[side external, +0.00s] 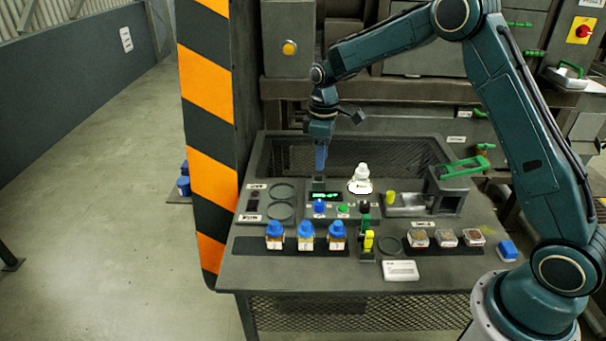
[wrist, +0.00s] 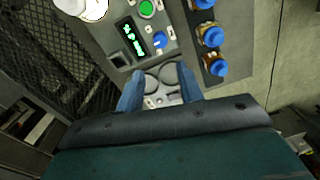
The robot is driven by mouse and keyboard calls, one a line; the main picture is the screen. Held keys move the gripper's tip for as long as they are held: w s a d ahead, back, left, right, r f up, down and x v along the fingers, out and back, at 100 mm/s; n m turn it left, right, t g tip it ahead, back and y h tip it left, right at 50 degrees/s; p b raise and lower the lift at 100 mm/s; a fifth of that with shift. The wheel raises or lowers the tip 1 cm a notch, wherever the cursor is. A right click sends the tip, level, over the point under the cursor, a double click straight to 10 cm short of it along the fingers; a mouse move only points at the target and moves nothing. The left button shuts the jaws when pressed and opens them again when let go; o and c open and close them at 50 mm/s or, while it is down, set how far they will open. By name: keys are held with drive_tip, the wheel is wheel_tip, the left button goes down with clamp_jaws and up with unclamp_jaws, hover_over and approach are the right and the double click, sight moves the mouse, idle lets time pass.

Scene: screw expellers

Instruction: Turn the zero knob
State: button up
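A small control panel (side external: 330,215) stands mid-bench with a green-lit display (side external: 326,196), a blue knob (side external: 319,206) and a green button (side external: 343,210). The blue knob is the only clear knob on it; its label is too small to read. The wrist view shows the knob (wrist: 159,40), display (wrist: 131,38) and green button (wrist: 146,8) above the fingers. My gripper (side external: 321,168) points down above the display's back edge, apart from the knob. In the wrist view its two blue fingers (wrist: 160,88) stand apart with nothing between them.
Several blue-capped bottles (side external: 306,236) line the front. Left of the panel are round recesses (side external: 281,211). A green-handled device (side external: 462,170) and sample boxes (side external: 446,237) are at right. The bench's front left edge is clear.

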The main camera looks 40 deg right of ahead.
sight(319, 202)
drive_tip(key=f, duration=1.3)
drive_tip(key=shift+s+a+f, duration=0.2)
drive_tip(key=shift+a+f, duration=0.05)
drive_tip(key=shift+f, duration=0.1)
drive_tip(key=c, duration=0.7)
drive_tip(key=shift+m, duration=0.4)
drive_tip(key=m, duration=1.1)
drive_tip(key=shift+t, duration=0.3)
